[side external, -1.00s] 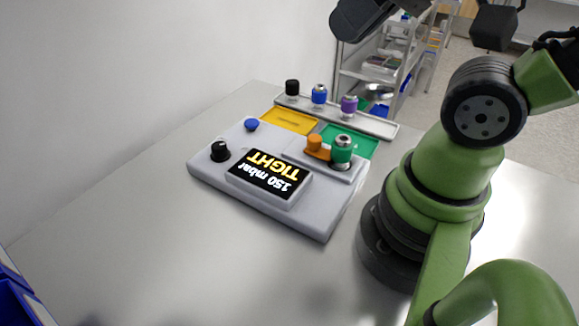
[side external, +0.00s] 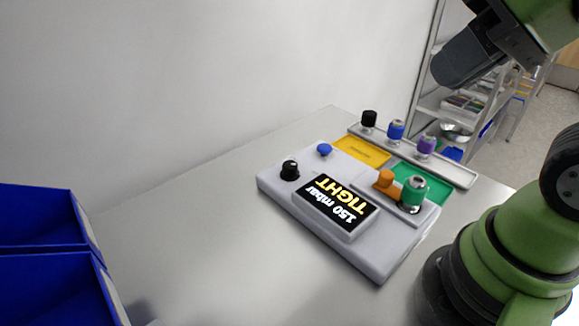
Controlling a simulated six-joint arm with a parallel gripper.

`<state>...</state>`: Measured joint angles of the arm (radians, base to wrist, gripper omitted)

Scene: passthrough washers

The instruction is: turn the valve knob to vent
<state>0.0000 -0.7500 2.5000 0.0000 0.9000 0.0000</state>
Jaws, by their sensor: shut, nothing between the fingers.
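The grey test device (side external: 330,240) sits on the table in the side view. Its black knob (side external: 290,171) stands at the left corner of the top and carries a small white mark; I cannot read any label beside it. A blue button (side external: 324,150) is behind the knob. The display (side external: 337,201) reads "150 mbar" and "TIGHT". A green fitting (side external: 413,191) stands upright at the device's right end, beside an orange part (side external: 385,180). My gripper (side external: 450,72) is at the upper right, shut and empty, well above and apart from the device; its fingertips are hard to make out.
Behind the device lie a yellow tray (side external: 362,151) and a green tray (side external: 404,170). A grey rack holds a black fitting (side external: 369,118), a blue fitting (side external: 396,130) and a purple fitting (side external: 426,146). Blue bins (side external: 45,285) stand at left. The table's front left is clear.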

